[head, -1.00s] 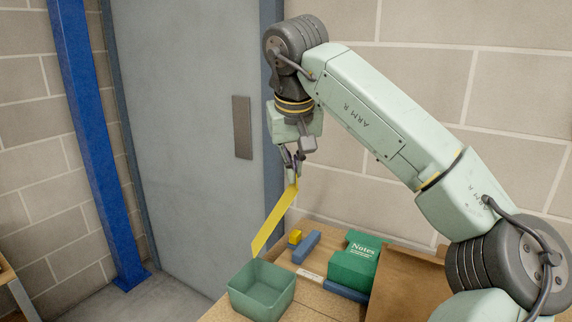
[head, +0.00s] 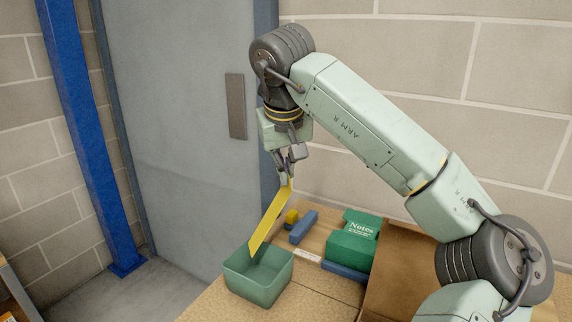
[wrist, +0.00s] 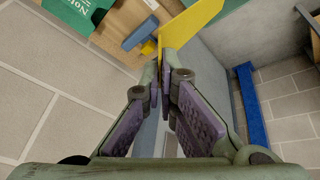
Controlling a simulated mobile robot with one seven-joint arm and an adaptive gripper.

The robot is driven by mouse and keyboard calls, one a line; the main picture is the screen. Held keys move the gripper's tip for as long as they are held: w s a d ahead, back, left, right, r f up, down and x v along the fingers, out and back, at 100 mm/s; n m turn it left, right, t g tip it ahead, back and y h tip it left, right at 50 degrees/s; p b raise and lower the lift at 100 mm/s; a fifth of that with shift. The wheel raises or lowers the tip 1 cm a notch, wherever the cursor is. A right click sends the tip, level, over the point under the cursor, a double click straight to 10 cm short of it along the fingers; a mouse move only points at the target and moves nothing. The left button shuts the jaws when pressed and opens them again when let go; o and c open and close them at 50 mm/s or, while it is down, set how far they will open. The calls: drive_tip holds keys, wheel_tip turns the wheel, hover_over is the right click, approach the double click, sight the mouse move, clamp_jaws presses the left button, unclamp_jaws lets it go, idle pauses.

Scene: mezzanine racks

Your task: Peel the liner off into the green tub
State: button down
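A yellow strip, the liner (head: 270,218), hangs slanting down to the left from my gripper (head: 288,180). The fingers are closed on its upper end. The strip's lower end is at the far side of the green tub (head: 259,288), over or just inside its opening; I cannot tell whether it touches the tub. In the wrist view the liner (wrist: 190,28) runs away from the fingertips of my gripper (wrist: 163,68). The tub looks empty in the head view and stands at the table's front left.
Behind the tub are a small yellow block (head: 291,216), a blue block (head: 303,227) and a green Notes box (head: 353,243). A brown panel (head: 400,275) stands right. A grey door (head: 185,130) is behind.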

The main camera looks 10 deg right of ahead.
sight(286, 194)
drive_tip(key=shift+f+b, duration=1.75)
drive_tip(key=shift+f, duration=2.05)
drive_tip(key=c, duration=2.3)
unclamp_jaws()
drive_tip(key=o, duration=0.6)
